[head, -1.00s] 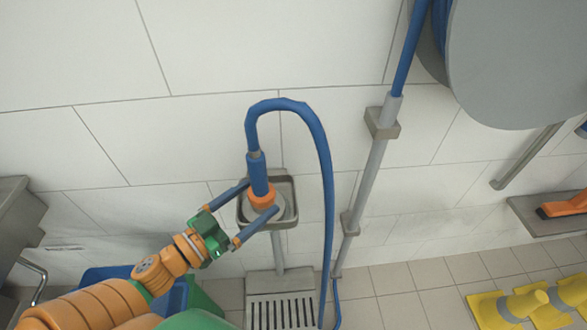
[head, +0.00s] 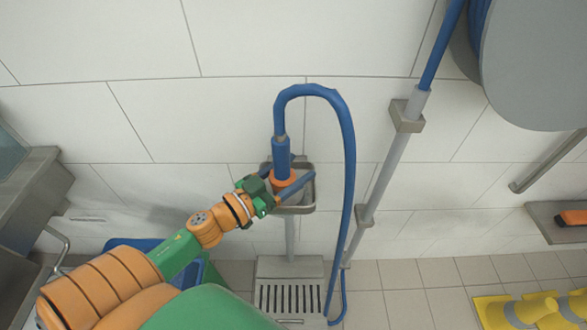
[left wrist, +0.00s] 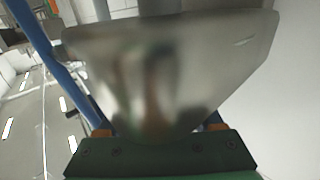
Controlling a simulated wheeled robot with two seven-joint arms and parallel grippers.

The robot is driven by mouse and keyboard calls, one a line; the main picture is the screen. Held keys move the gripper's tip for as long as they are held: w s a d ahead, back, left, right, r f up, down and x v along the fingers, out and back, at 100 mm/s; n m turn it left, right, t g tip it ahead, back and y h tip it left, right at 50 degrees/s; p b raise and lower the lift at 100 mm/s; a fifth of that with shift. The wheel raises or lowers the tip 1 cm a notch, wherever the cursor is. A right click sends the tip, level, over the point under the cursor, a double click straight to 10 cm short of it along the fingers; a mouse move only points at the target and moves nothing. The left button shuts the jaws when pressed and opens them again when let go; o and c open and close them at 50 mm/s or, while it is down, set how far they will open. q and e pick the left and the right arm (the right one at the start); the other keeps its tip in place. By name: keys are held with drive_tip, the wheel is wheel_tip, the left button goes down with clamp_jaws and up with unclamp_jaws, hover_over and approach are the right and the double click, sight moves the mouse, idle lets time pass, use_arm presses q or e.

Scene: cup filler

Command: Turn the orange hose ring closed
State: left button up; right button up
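The orange hose ring (head: 284,184) sits at the lower end of the thick blue hose nozzle (head: 282,157), over a grey metal holder (head: 309,206) on the wall. My left gripper (head: 292,172) has its blue fingers on either side of the ring, spread apart. The near finger passes in front and right of the ring, and the far one is mostly hidden behind the nozzle. I cannot see clear contact. In the left wrist view the finger bases are wide apart, a blurred grey metal surface (left wrist: 190,75) fills the middle, and the ring is hidden. My right gripper is not in view.
The blue hose (head: 346,160) loops over and hangs down to the right. A grey pipe (head: 382,170) and a large grey reel (head: 540,65) are further right. A floor drain (head: 290,298) lies below. A steel counter (head: 35,200) stands at left.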

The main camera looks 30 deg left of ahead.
use_arm(q)
drive_tip(key=shift+c, duration=1.2)
